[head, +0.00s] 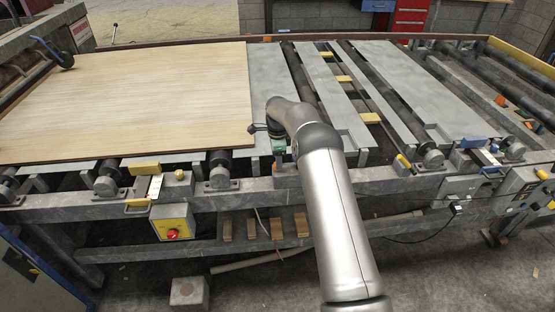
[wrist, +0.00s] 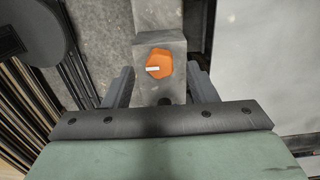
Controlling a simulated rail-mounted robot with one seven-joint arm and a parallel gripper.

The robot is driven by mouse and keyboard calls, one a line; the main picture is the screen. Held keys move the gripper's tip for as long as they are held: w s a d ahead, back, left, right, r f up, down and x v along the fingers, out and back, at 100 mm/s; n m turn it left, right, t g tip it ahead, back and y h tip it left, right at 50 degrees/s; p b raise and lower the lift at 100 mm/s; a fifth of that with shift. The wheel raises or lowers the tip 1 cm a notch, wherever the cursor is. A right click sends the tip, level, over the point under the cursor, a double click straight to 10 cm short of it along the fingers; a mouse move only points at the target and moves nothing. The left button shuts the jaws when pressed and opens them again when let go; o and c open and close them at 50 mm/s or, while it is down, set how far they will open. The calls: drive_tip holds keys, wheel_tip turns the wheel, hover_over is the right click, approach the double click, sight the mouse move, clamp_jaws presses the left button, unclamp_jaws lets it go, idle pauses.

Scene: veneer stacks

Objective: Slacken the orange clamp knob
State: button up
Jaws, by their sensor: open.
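The orange clamp knob (wrist: 159,63) shows in the wrist view, on top of a grey metal block (wrist: 157,25). The knob is many-sided and has a small white mark on its face. My gripper (wrist: 160,70) is open, with one finger to the left and one to the right of the knob, and the knob appears between them in the picture. I cannot tell how much height separates the fingertips from it. In the head view my gripper (head: 278,160) points down at the table's front rail, and the knob cannot be made out clearly there.
A wide wooden veneer sheet (head: 130,100) lies on the left of the roller table, close to my gripper. Bare grey slats (head: 400,85) lie to the right. A yellow box with a red button (head: 173,229) hangs below the front rail (head: 235,198).

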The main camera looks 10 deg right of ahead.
drive_tip(key=shift+f, duration=1)
drive_tip(key=shift+c, duration=0.3)
drive_tip(key=c, duration=0.9)
